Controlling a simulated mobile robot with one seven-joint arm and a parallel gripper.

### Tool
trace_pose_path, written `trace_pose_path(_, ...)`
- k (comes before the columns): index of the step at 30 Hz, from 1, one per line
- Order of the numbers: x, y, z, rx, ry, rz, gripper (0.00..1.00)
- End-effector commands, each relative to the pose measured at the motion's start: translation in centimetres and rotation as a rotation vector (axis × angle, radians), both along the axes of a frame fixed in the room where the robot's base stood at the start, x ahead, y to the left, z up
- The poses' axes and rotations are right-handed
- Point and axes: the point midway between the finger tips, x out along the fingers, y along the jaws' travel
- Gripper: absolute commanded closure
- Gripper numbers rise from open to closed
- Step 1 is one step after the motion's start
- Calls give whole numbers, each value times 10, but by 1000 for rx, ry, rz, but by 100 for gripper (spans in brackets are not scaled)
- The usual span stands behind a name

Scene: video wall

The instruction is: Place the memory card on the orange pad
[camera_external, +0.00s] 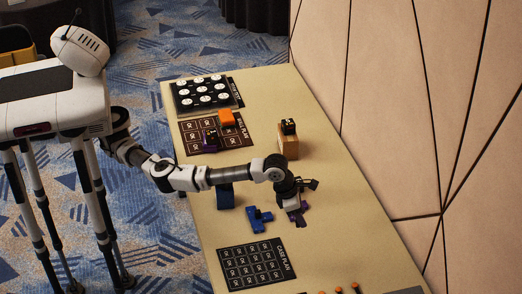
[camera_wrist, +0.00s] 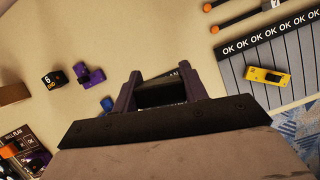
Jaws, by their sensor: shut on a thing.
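My gripper (camera_wrist: 160,84) has two purple fingers and is shut on a dark, flat piece (camera_wrist: 160,97) between them, most likely the memory card; its face is mostly hidden. In the external view my gripper (camera_external: 298,205) hangs over the right part of the table, near the blue pieces, and the card cannot be made out there. An orange block-like thing (camera_external: 226,118) lies on the wall plan mat; I cannot tell whether it is the orange pad.
A wooden block (camera_external: 288,147) with a black cube on top stands near the wall. A blue piece (camera_external: 260,218) lies beside the case plan mat (camera_external: 252,270). A yellow piece (camera_wrist: 267,76) rests on a grey striped panel.

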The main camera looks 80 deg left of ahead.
Motion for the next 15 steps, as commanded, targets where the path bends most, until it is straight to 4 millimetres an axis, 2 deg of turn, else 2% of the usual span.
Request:
trace_pose_path(5, 3, 3, 1, 0, 0, 9, 79)
trace_pose_path(8, 14, 18, 1, 0, 0, 44, 79)
trace_pose_path(11, 34, 48, 3, 1, 0, 117, 79)
trace_pose_path(15, 70, 111, 6, 6, 1, 266, 79)
